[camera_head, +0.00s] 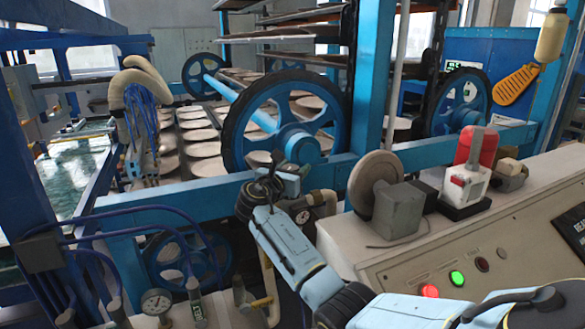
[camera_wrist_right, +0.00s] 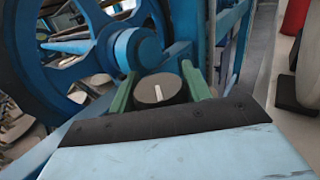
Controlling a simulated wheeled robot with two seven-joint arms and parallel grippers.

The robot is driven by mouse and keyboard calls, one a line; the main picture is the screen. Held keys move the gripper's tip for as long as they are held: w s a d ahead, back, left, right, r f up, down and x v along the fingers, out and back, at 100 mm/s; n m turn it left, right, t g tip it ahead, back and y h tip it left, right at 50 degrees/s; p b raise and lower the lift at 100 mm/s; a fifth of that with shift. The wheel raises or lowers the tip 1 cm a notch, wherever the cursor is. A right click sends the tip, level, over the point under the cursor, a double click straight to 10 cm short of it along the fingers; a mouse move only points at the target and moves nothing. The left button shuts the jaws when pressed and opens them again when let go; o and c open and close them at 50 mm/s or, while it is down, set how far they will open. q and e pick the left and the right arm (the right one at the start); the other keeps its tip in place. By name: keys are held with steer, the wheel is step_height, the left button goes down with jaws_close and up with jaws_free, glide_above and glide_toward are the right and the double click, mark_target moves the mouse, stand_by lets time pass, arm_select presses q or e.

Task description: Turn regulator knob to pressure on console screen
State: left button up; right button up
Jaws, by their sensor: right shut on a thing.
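In the head view my right gripper (camera_head: 285,180) is at the blue frame beam, left of the console; the knob is hard to make out there. The console screen (camera_head: 574,228) is dark with pale lettering, cut off by the right edge, so its value cannot be read. My left gripper is not in view.
A round gauge (camera_head: 303,217) sits just below my right gripper. The console (camera_head: 500,245) has a green lit button (camera_head: 457,278) and a red one (camera_head: 429,290). A large blue wheel (camera_head: 284,122) stands behind the gripper. Another gauge (camera_head: 156,302) is at lower left.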

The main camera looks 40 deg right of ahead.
steer(key=shift+s+m+g+h, duration=0.1)
steer(key=shift+m+g+h, duration=0.2)
steer(key=shift+m+g, duration=0.55)
steer(key=shift+s+f+m+g+h+b, duration=0.2)
steer(key=shift+m+g, duration=0.25)
steer(key=shift+g, duration=0.45)
steer(key=shift+w+r+m+g+h+b, duration=0.1)
steer(key=shift+m+g+b, duration=0.25)
steer(key=shift+g, duration=0.5)
steer(key=shift+s+g, duration=0.1)
steer(key=shift+g, duration=0.2)
steer(key=o, duration=1)
steer(key=shift+c, duration=0.2)
steer(key=shift+m, duration=0.25)
steer(key=a, duration=1.3)
steer(key=shift+s+a+b, duration=0.15)
steer(key=shift+s+b, duration=0.15)
steer(key=shift+b, duration=0.05)
